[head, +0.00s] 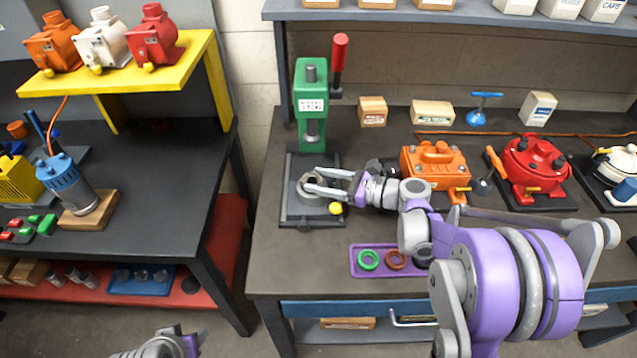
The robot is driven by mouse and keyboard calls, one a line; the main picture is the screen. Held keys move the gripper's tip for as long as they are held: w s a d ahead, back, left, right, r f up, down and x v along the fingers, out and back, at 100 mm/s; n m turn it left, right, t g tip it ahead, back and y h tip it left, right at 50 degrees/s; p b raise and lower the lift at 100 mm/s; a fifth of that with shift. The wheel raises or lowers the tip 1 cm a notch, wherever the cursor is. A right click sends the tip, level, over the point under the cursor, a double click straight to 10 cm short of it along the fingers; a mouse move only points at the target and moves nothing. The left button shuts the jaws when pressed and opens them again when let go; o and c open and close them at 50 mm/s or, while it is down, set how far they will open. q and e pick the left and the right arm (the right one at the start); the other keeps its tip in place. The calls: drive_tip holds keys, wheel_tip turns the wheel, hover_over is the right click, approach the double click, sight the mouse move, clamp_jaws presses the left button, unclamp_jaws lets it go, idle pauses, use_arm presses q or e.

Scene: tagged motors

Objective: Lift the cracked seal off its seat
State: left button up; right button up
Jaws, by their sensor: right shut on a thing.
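My right gripper (306,183) reaches in from the right over the base of the green press (311,100). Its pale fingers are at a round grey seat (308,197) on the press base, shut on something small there. I take this to be the cracked seal, but the fingers hide most of it, and I cannot tell whether it is clear of the seat. A purple tray (355,272) in front holds a green ring (368,260), a red-brown ring (396,260) and a dark ring (423,251). Part of my left arm shows at the bottom left edge; its fingers are not clear.
An orange motor (435,165) and a red motor (533,165) stand to the right. A red-handled lever (339,60) rises beside the press. Bare bench lies left of the tray.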

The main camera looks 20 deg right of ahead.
sight(321, 181)
use_arm(q)
drive_tip(key=r+p, duration=0.1)
drive_tip(key=w+r+p, duration=0.1)
drive_tip(key=r, duration=0.1)
drive_tip(key=shift+w, duration=0.15)
use_arm(e)
wheel_tip(321, 181, up, 12)
drive_tip(key=shift+f, duration=0.25)
